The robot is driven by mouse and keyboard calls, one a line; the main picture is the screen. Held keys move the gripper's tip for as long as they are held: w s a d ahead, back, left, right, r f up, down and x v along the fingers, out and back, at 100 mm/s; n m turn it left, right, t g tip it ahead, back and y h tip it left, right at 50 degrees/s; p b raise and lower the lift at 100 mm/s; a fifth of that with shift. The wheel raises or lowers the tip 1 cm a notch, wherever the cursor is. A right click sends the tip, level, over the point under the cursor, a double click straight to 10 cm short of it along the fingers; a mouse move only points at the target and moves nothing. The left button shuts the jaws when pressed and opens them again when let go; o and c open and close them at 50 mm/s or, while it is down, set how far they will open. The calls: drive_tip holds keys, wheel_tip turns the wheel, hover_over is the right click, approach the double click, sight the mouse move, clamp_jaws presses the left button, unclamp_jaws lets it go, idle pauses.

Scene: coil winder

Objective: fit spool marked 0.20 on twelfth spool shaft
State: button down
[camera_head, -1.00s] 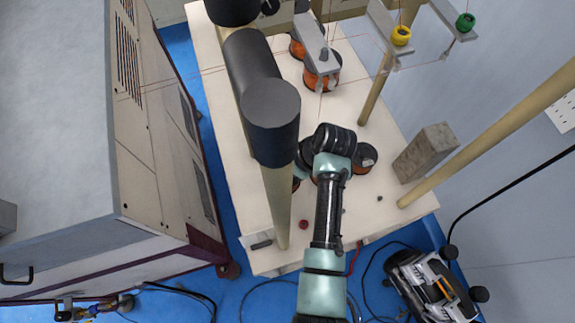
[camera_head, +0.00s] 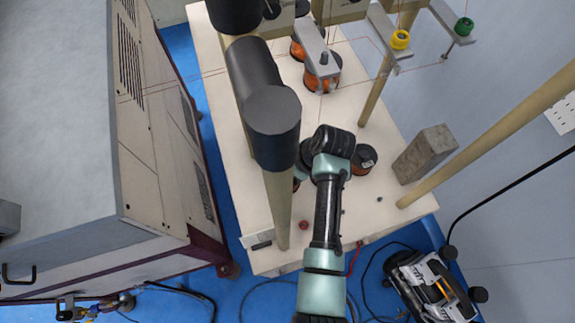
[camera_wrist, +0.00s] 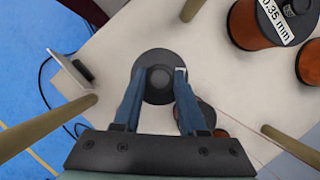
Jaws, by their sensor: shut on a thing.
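My gripper (camera_wrist: 160,74) is shut on a dark round spool (camera_wrist: 159,90) in the wrist view, one blue finger on each side of it. I see the spool from its end, a dark disc with a round hub. No marking can be read on it, so I cannot tell whether it is the 0.20 spool. A black and orange spool (camera_head: 364,158) stands just right of my wrist. I cannot make out the twelfth spool shaft.
A spool marked 0.35 mm (camera_wrist: 268,22) stands upper right in the wrist view. The white table (camera_head: 225,150) carries tan posts (camera_head: 372,98), a thick grey cylinder (camera_head: 272,110) left of my arm and a grey block (camera_head: 424,153) at right. Orange spools (camera_head: 322,80) stand at the back.

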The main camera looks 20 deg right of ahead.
drive_tip(key=shift+f, duration=0.15)
idle(0.5)
drive_tip(key=shift+f+b, duration=1.45)
drive_tip(key=shift+f, duration=0.65)
drive_tip(key=shift+w+f, duration=0.1)
drive_tip(key=shift+f, duration=0.1)
drive_tip(key=shift+c, duration=2.2)
unclamp_jaws()
drive_tip(key=shift+o, duration=0.3)
drive_tip(key=v, duration=1.3)
